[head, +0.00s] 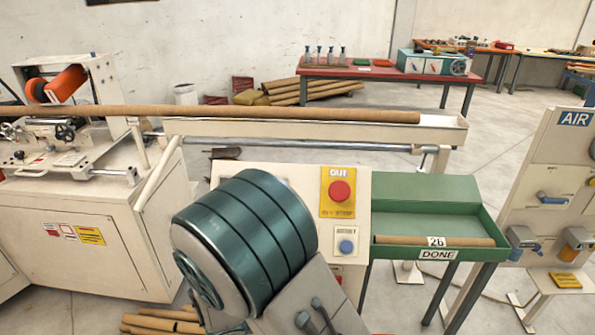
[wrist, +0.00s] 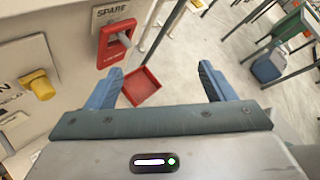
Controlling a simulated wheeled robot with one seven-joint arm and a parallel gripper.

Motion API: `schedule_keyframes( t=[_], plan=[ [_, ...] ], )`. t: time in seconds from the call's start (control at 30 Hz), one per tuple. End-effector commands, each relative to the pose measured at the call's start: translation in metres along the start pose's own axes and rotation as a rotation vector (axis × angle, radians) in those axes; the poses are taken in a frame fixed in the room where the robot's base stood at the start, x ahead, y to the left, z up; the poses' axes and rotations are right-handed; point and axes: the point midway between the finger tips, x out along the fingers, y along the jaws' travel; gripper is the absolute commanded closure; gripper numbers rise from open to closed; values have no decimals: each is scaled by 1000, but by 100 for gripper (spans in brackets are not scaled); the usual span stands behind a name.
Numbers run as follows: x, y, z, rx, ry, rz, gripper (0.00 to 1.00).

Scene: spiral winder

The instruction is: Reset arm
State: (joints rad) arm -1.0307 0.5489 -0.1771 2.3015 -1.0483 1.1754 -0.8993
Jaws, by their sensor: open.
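My gripper (wrist: 161,67) is open and empty in the wrist view, with its two blue fingers spread apart. It is not visible in the head view. In the wrist view, a red fixture (wrist: 115,42) with a lever sits under a SPARE label (wrist: 111,12) on a pale panel, just beyond the left finger. A yellow knob (wrist: 39,86) is on the panel farther left. A red tray (wrist: 141,87) lies lower down between the fingers, apart from them.
In the head view, a long brown tube (head: 250,113) lies along the winder's trough. A panel carries a red CUT button (head: 339,191) and a blue button (head: 346,246). The green DONE tray (head: 430,188) holds a short tube (head: 390,239). The AIR panel (head: 560,165) stands at right.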

Motion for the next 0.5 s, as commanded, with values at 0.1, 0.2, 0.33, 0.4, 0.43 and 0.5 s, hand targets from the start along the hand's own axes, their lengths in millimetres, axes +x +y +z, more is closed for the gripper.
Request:
schedule_keyframes(
  t=[0.1, 0.2, 0.33, 0.4, 0.43, 0.5],
  plan=[
    [14, -35, 10, 282, 190, -69, 24],
    [21, -62, 14, 521, 335, -134, 24],
    [24, -93, 18, 837, 507, -229, 24],
    [24, -108, 20, 1009, 593, -282, 24],
    [23, -114, 21, 1083, 628, -306, 24],
    [21, -128, 24, 1256, 707, -362, 24]
  ],
)
